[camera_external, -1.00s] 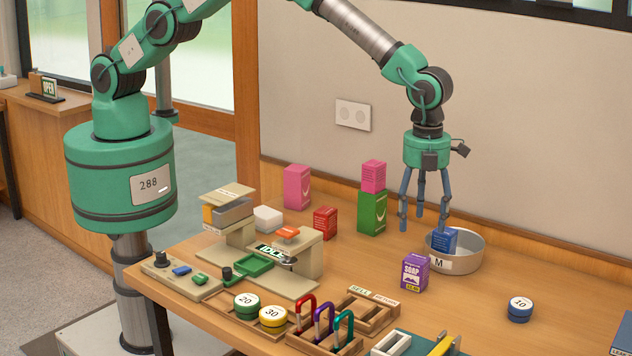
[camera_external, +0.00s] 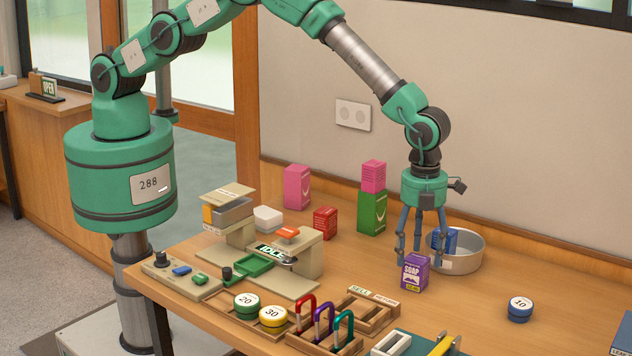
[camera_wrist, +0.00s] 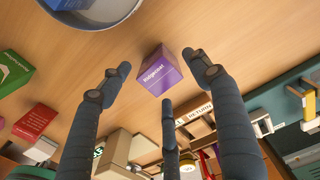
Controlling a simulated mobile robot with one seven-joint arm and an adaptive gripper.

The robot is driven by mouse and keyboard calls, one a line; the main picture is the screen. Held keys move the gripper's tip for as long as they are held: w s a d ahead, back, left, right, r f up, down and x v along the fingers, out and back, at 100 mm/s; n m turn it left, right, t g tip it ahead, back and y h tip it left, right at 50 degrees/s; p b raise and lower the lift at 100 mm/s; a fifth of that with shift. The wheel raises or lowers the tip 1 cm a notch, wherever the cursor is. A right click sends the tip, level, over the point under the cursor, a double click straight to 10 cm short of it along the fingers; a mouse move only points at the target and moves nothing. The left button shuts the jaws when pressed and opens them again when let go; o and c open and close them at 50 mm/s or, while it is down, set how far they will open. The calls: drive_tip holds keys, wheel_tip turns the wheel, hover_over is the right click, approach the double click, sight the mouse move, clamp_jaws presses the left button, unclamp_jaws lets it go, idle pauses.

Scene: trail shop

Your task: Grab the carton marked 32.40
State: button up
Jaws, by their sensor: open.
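A purple soap carton (camera_external: 414,274) stands upright on the table in front of the metal bowl. It has a small yellow price tag low on its front, too small to read for certain. In the wrist view, the purple carton (camera_wrist: 160,72) sits between my spread fingertips, top face toward the camera. My gripper (camera_external: 419,250) is open and empty, pointing down just above or around the carton's top. I cannot tell whether any finger touches it. No readable 32.40 mark shows on any carton.
The metal bowl (camera_external: 468,262) with a blue carton (camera_external: 448,240) inside is close behind my fingers. Green (camera_external: 372,212), pink (camera_external: 297,187) and red (camera_external: 325,222) cartons stand to the left. A wooden tray (camera_external: 362,312) lies in front. The table is clear to the right, toward a blue weight (camera_external: 520,309).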

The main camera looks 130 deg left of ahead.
sight(418, 271)
idle(0.3)
drive_tip(key=shift+d+f, duration=0.1)
drive_tip(key=shift+f, duration=2.55)
drive_tip(key=c, duration=1.3)
